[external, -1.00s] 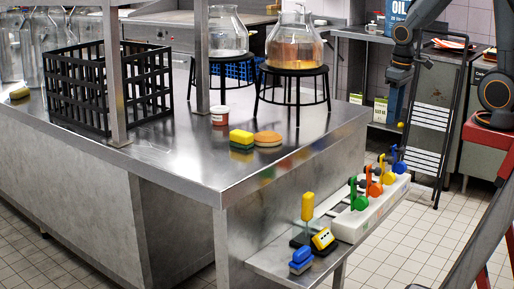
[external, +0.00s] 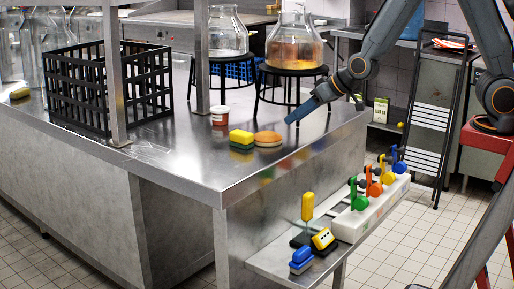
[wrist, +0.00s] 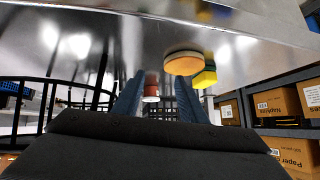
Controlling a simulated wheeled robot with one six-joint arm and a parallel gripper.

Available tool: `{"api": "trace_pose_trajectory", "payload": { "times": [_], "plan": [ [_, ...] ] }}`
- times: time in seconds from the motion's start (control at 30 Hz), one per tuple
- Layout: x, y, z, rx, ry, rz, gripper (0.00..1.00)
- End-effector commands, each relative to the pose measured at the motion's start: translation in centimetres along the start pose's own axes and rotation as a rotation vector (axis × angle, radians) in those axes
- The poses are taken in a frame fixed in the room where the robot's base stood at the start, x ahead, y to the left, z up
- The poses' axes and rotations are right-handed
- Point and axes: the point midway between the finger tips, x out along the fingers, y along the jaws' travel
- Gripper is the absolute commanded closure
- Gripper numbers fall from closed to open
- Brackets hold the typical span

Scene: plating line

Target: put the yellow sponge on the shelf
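The yellow sponge (external: 241,137), with a green underside, lies on the steel counter (external: 185,165), just left of a round orange-tan pad (external: 268,138). The yellow sponge also shows in the wrist view (wrist: 205,78), right of the pad and beyond the right finger. My gripper (external: 292,119) hangs over the counter, to the right of the pad and apart from the sponge. In the wrist view, its two blue fingers (wrist: 157,98) stand apart with nothing held between them. Grey shelves (wrist: 305,131) with cardboard boxes show at the right of the wrist view.
A white-and-red tub (external: 220,116) stands behind the sponge. Glass jars on black stands, one with amber liquid (external: 294,47), stand at the back. A black crate (external: 108,92) and steel posts stand left. A lower steel ledge (external: 262,262) holds brushes and coloured tools. The counter's front is clear.

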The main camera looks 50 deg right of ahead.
Motion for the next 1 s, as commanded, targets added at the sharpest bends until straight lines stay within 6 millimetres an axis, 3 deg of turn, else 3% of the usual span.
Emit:
{"api": "trace_pose_trajectory", "payload": {
  "times": [0.03,0.2,0.5,0.63,0.83,1.0],
  "plan": [
    [1.4,-2.1,-0.2,-0.008,0.063,-0.003,0.62],
    [3.5,-7.1,-2.0,-0.020,0.309,0.030,0.62],
    [2.5,-12.8,-1.8,-0.063,0.648,0.119,0.62],
    [1.7,-14.0,-1.0,-0.081,0.744,0.154,0.62],
    [4.3,-13.2,1.6,-0.078,0.738,0.154,0.62],
    [5.2,-13.0,2.4,-0.075,0.740,0.153,0.62]
  ]
}}
